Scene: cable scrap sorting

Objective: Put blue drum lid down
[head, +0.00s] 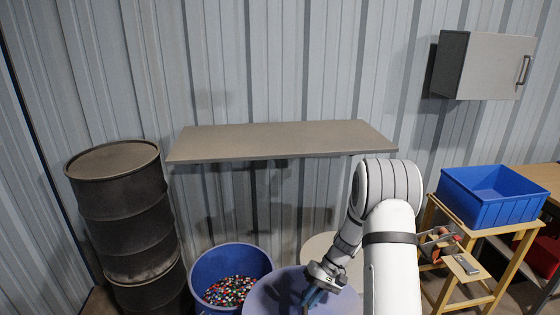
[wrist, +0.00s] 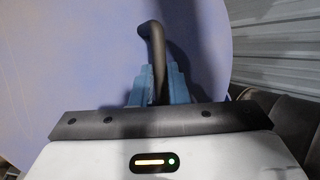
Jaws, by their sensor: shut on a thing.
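The blue drum lid (head: 270,296) is a flat purplish-blue disc at the bottom middle of the head view, cut off by the frame edge. In the wrist view the lid (wrist: 70,70) fills the left and middle, with a dark bent handle (wrist: 152,38). My gripper (head: 310,299) is over the lid; its blue fingers (wrist: 158,84) are shut on the handle. What is under the lid is hidden. An open blue drum (head: 202,270) holding many small coloured bits stands just left of the lid.
A pale round top (head: 318,247) lies behind the lid, partly hidden by my arm. A grey shelf (head: 280,140) is at the wall above. Stacked black drums (head: 125,210) stand left. A blue crate (head: 490,197) sits on a wooden stand at right, with tools (head: 440,245) beside it.

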